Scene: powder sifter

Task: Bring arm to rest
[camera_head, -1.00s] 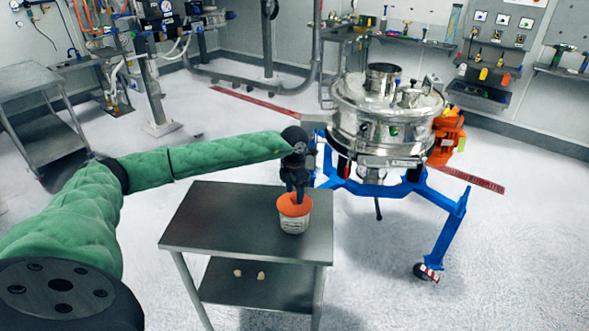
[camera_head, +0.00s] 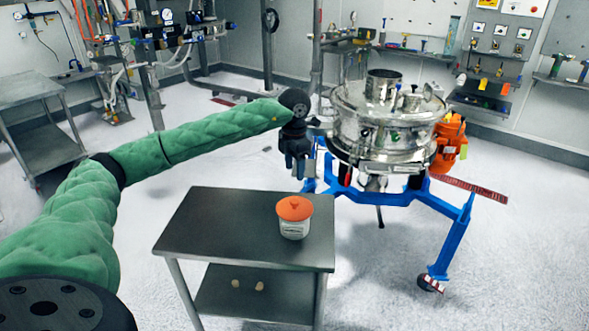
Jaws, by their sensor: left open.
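My left arm (camera_head: 190,143), in a green quilted sleeve, reaches in from the left. My left gripper (camera_head: 298,174) is dark, points down, and is open and empty. It hangs above and apart from a white tub with an orange lid (camera_head: 294,218). The tub stands upright on the right part of the grey table's top (camera_head: 215,225). My right gripper is not in view.
A steel sifter (camera_head: 385,125) on a blue wheeled frame (camera_head: 440,235) stands just right of the gripper. Two small pale objects lie on the table's lower shelf (camera_head: 290,290). Another steel table (camera_head: 35,115) stands at the far left. Floor is clear left of the near table.

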